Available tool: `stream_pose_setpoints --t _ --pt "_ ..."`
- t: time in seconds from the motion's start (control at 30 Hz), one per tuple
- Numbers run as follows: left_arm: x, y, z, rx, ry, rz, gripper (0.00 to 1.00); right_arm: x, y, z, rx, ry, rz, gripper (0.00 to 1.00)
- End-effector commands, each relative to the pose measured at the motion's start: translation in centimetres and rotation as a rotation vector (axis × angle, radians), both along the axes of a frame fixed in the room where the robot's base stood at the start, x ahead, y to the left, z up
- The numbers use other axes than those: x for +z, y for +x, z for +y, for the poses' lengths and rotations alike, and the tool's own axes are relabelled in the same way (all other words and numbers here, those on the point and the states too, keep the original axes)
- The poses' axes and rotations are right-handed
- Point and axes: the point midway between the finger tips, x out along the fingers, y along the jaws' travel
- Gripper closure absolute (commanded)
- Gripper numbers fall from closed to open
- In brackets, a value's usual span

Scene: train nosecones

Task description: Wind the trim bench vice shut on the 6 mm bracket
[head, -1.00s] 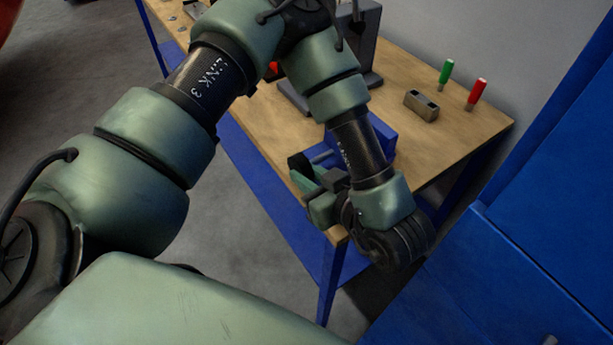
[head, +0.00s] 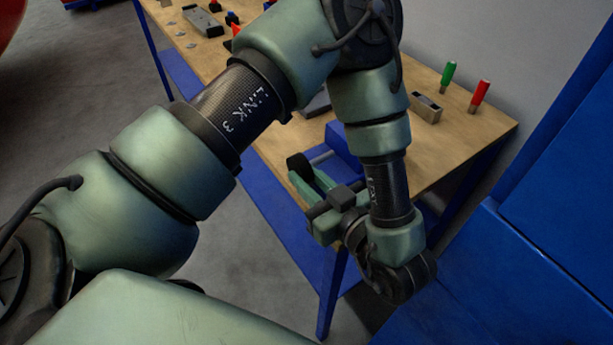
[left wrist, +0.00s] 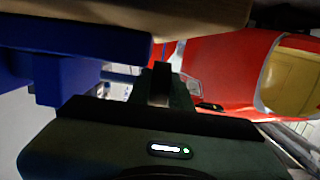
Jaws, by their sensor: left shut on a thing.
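The blue bench vice (head: 343,144) sits at the front edge of the wooden bench, partly behind my left forearm. Its grey screw (head: 320,157) points out over the edge. My left gripper (head: 308,176) is at the outer end of the screw, shut on what appears to be the vice handle. The fingers hide most of the handle. In the left wrist view the blue vice (left wrist: 85,42) is at upper left, with my gripper's fingers (left wrist: 160,85) in the middle. The bracket and the jaw gap are hidden, so I cannot tell how the bracket sits. My right gripper is not in view.
A grey block with holes (head: 427,108), a green-handled tool (head: 448,74) and a red-handled tool (head: 479,93) stand on the bench's right end. A blue cabinet (head: 530,270) is close on the right. Small parts and a grey tray (head: 203,22) lie at the far end.

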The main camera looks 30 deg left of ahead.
Motion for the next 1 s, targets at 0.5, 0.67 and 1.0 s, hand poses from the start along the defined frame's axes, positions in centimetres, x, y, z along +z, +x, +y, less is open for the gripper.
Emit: stream_pose_setpoints --t 0.5,0.67,1.0 --pt "-0.1 -0.2 -0.6 -0.002 -0.006 0.003 0.58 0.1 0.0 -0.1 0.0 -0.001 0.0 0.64" --pt "0.3 -1.1 -2.8 -0.006 -0.006 0.004 0.58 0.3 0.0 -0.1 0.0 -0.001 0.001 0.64" --pt "1.0 -2.8 -7.0 -0.002 -0.007 0.004 0.58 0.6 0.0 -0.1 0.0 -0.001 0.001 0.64"
